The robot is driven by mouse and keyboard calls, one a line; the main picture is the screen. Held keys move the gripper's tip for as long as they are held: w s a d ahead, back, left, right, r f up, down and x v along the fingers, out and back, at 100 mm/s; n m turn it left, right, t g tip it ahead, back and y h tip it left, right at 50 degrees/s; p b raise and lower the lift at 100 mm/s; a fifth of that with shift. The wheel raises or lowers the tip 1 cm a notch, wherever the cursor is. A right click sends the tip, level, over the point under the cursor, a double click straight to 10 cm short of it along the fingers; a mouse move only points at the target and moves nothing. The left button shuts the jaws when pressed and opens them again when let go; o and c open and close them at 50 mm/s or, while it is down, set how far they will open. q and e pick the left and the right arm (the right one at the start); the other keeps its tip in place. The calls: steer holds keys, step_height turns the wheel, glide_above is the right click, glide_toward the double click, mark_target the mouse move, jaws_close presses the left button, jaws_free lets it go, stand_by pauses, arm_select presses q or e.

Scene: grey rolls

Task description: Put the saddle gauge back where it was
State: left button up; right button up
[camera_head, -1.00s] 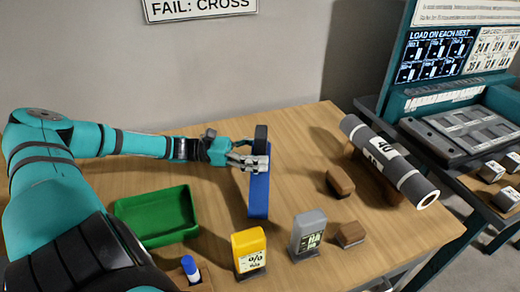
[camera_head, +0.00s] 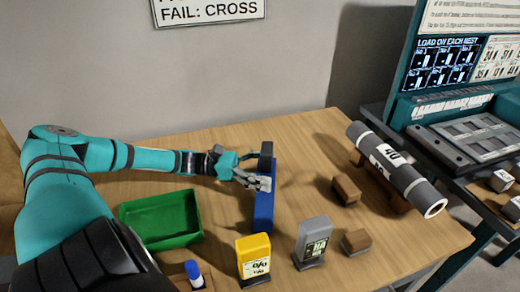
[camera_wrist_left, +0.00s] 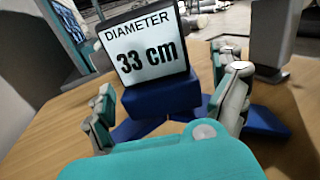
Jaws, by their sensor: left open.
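The saddle gauge (camera_head: 264,208) is a blue body with a dark block at its far end, upright on the wooden table right of the green tray. In the left wrist view its screen (camera_wrist_left: 146,50) reads "DIAMETER 33 cm" above a blue base (camera_wrist_left: 160,98). My left gripper (camera_head: 258,178) is open at the gauge's upper part. In the left wrist view its fingers (camera_wrist_left: 170,103) stand on either side of the gauge; whether they touch it I cannot tell. My right gripper is not in view.
A grey roll (camera_head: 397,168) lies on wooden supports at right. Wooden blocks (camera_head: 346,190), (camera_head: 357,241), a grey box (camera_head: 312,241), a yellow box (camera_head: 253,257) and a blue-capped marker (camera_head: 194,272) stand in front. The green tray (camera_head: 160,219) is at left. A teal station (camera_head: 465,120) stands beyond the table.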

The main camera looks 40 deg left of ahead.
arm_select(q)
steer(key=v, duration=1.2)
steer(key=shift+p, duration=0.45)
steer(key=shift+r, duration=0.1)
